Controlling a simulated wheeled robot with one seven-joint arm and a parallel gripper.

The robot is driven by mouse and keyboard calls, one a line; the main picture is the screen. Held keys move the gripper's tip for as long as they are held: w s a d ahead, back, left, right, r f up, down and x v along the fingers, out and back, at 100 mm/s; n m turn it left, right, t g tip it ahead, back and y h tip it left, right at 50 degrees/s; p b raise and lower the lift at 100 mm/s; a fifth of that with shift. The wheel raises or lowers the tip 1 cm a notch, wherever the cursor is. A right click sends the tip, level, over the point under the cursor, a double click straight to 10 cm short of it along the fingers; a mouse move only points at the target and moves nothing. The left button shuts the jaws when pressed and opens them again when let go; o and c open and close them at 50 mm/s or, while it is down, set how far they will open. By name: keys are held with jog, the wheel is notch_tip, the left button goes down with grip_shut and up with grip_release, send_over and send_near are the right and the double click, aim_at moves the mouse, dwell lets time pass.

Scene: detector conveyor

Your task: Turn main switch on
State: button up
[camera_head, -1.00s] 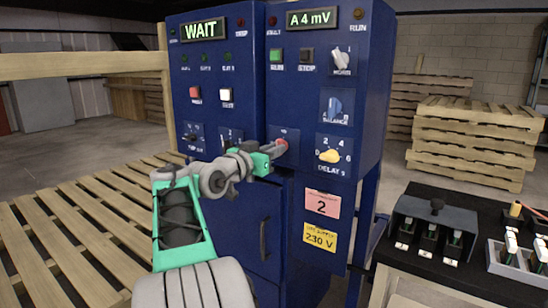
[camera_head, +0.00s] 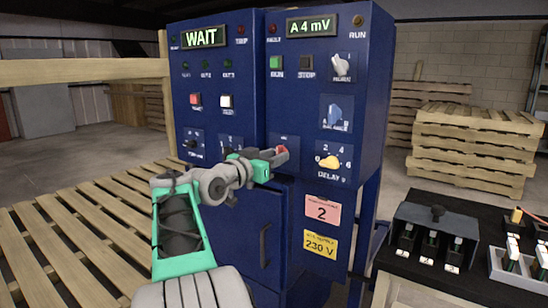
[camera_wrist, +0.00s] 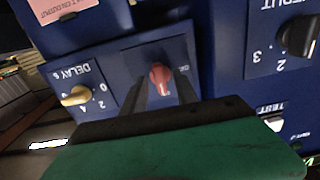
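The main switch appears to be the red rotary knob (camera_wrist: 160,77) on a dark blue plate in the middle of the wrist view, which shows the panel upside down. In the head view the red knob (camera_head: 282,150) is partly covered by my fingers. My gripper (camera_wrist: 161,84) is open, with one dark finger to each side of the knob. A gap seems to show between the fingers and the knob; I cannot tell whether they touch it. The blue cabinet (camera_head: 227,120) carries the knob on its front.
The yellow DELAY knob (camera_head: 327,161) is right of the red knob. A black knob (camera_wrist: 300,35) is on its other side. A black table (camera_head: 480,215) with fuse-like parts stands at right. A slatted wooden platform (camera_head: 70,235) lies at left.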

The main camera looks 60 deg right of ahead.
jog(key=w+a, duration=0.1)
jog(key=a, duration=0.6)
jog(key=shift+w+a+p, duration=0.15)
jog(key=shift+a+p, duration=0.2)
jog(key=shift+p, duration=0.05)
